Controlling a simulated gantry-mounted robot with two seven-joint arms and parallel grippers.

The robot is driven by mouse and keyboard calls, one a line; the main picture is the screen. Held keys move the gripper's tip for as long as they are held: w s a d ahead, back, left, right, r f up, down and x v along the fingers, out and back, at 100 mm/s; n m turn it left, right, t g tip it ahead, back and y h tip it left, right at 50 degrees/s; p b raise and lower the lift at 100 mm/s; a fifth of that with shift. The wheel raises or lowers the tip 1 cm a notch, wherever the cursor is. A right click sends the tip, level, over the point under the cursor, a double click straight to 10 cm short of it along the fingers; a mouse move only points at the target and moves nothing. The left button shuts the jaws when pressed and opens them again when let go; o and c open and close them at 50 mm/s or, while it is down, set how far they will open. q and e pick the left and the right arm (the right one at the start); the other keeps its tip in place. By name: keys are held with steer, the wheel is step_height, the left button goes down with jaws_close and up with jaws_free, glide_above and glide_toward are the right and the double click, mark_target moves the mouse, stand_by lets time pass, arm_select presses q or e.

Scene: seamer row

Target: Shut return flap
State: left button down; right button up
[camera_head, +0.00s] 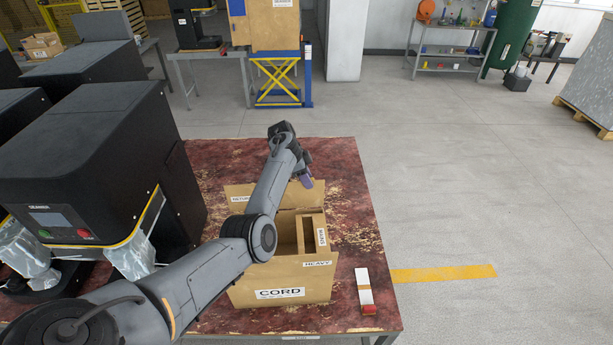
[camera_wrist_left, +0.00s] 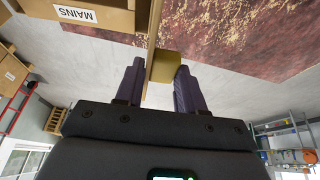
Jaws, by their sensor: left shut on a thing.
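A cardboard box (camera_head: 280,292) labelled CORD stands on the red worn table. Its far flap, the return flap (camera_head: 240,199), carries a label partly hidden by my arm and stands out beyond the box's back edge. The top is open, with an inner compartment showing beside the MAINS and HEAVY labels. My left gripper (camera_head: 306,182) is at the far side of the box, by the flap's right end. My right gripper is not in view.
Large black seamer machines (camera_head: 95,165) stand left of the box. A white and red strip-like item (camera_head: 364,289) lies right of it, near the front edge of the table (camera_head: 345,215). The table's right side is mostly clear, with open floor beyond.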

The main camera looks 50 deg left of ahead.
arm_select(q)
steer(key=shift+s+d+r+p, duration=0.15)
steer(key=shift+d+r+p, duration=0.05)
steer(key=shift+p, duration=0.5)
steer(key=d+y+p, duration=0.1)
steer(key=p, duration=0.1)
steer(key=s+t+p, duration=0.1)
steer(key=p, duration=0.1)
steer(key=shift+d+r+y, duration=0.15)
steer(key=shift+d+y, duration=0.25)
steer(key=shift+s+d+f+m+t+y+p, duration=0.3)
steer(key=shift+s+d+t+y+p, duration=0.15)
steer(key=shift+d+y, duration=0.2)
steer(key=shift+s+d+f+m+t+y+p, duration=0.15)
steer(key=shift+s+d+f+t+y+p, duration=0.15)
steer(key=shift+s+d+y+p, duration=0.4)
steer(key=shift+s+d+f+m+t+y+p, duration=0.25)
steer(key=shift+d+t+y, duration=0.2)
steer(key=shift+d, duration=0.35)
steer(key=c, duration=0.8)
jaws_free()
